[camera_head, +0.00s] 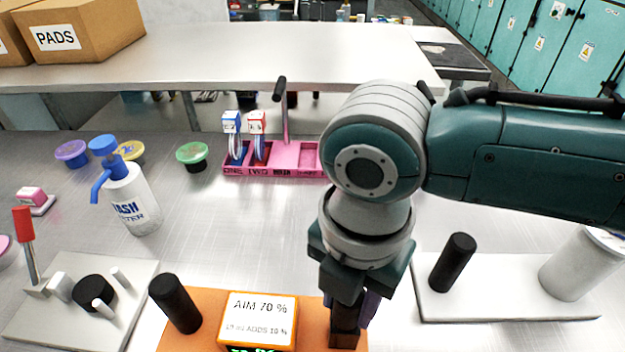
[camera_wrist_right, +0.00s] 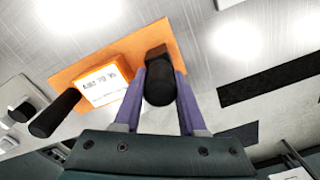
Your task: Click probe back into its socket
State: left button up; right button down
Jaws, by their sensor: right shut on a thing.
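My right gripper (camera_head: 348,296) points down over the right part of the orange board (camera_head: 185,338). In the right wrist view its purple fingers (camera_wrist_right: 161,78) are shut on a black round handle, which I take for the probe (camera_wrist_right: 160,92). A dark brown block (camera_head: 344,338), perhaps the socket, shows just below the fingers; it also shows at the far end of the handle in the wrist view (camera_wrist_right: 157,51). I cannot tell whether the probe is seated in it. An orange meter (camera_head: 258,318) reading "AIM 70 %" stands on the board to the left. My left gripper is not in view.
A black post (camera_head: 175,303) rises at the board's left. A white slab (camera_head: 500,311) with a black post (camera_head: 452,262) and a white canister (camera_head: 585,264) lies right. A grey plate (camera_head: 40,325) with a red-handled lever, a wash bottle (camera_head: 130,200) and a pink tray (camera_head: 300,160) stand around.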

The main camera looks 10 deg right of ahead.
jog(key=shift+f, duration=0.25)
grip_release()
dwell(0.7)
notch_tip(320, 180, up, 2)
jog(key=shift+p, duration=0.9)
notch_tip(320, 180, up, 7)
jog(key=p, duration=0.7)
jog(key=shift+r+p, duration=0.1)
jog(key=shift+p, duration=0.25)
